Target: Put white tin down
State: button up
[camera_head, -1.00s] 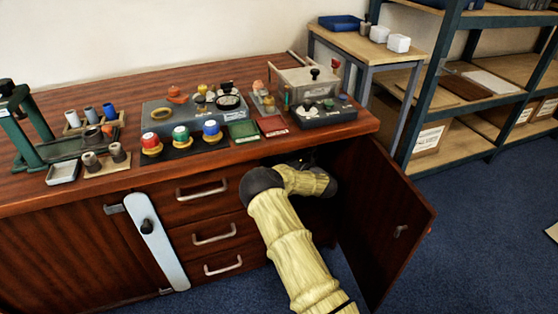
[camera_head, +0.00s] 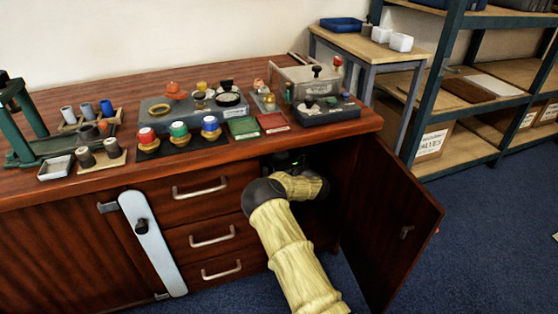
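My arm, in a yellow sleeve, reaches into the open right-hand compartment of the wooden cabinet (camera_head: 330,160), below the countertop. My gripper is mostly hidden inside the dark compartment behind the arm's wrist; only a small dark part with a green glint shows under the counter edge. I cannot see its fingers or whether they hold anything. The white tin cannot be made out inside the compartment. Two white containers, one (camera_head: 401,42) and another (camera_head: 382,34), stand on the small side table; I cannot tell whether either is a tin.
The open cabinet door (camera_head: 390,230) stands to the right of my arm. Drawers with metal handles (camera_head: 212,237) are close on the left. The countertop (camera_head: 230,165) above holds stamps, pads and a green press (camera_head: 30,125).

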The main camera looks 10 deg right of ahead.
jog(key=shift+r, duration=0.1)
jog(key=shift+d, duration=0.1)
jog(key=o, duration=1.2)
jog(key=shift+c, duration=0.2)
jog(key=p+v, duration=0.4)
jog(key=v, duration=0.7)
jog(key=shift+p, duration=0.3)
jog(key=shift+s+d, duration=0.1)
jog(key=shift+s, duration=0.35)
